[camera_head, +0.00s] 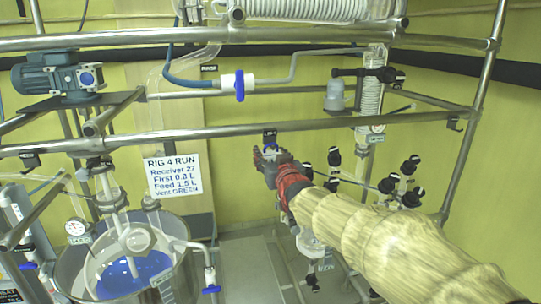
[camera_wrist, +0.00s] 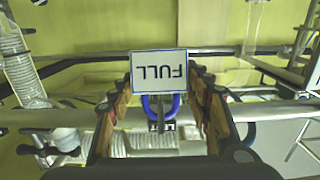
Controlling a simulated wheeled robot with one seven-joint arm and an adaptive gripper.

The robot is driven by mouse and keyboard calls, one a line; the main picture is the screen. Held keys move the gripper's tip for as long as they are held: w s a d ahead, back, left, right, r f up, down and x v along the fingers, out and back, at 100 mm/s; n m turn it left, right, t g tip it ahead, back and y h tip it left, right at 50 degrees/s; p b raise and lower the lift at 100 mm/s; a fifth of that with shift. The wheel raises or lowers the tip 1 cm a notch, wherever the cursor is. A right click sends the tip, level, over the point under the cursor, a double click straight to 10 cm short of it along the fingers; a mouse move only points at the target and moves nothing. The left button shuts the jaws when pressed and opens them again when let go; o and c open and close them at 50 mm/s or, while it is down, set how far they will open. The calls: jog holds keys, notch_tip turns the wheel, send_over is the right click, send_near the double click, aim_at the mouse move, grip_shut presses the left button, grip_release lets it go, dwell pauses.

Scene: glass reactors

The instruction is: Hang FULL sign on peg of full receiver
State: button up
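The white FULL sign (camera_wrist: 158,64), blue-edged, shows upside down in the wrist view, between the far ends of my gripper's fingers (camera_wrist: 160,92). A blue loop (camera_wrist: 161,106) sits just below it in that picture, beside a grey post and a small, partly covered label. My gripper (camera_head: 268,157) is at the middle rail (camera_head: 220,133) in the head view, and the sign cannot be made out there. The fingers stand apart on both sides of the sign and loop. I cannot tell whether they touch the sign's edges or whether the loop is on the post.
A RIG 4 RUN notice (camera_head: 173,176) names Receiver 27. A glass vessel with blue liquid (camera_head: 135,275) stands at lower left. A blue-handled valve (camera_head: 239,85) is above the rail. Black-knobbed valves (camera_head: 400,185) and glassware crowd the right, close to my arm.

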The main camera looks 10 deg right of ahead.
jog(key=o, duration=0.5)
jog(key=shift+o, duration=0.2)
jog(key=shift+c, duration=0.8)
jog(key=shift+s, duration=0.1)
jog(key=shift+s+r+b, duration=0.15)
jog(key=shift+s+b, duration=2.2)
jog(key=shift+s, duration=1.05)
jog(key=s+b, duration=0.4)
jog(key=s, duration=0.7)
jog(key=shift+r+b, duration=0.15)
jog(key=shift+b, duration=0.15)
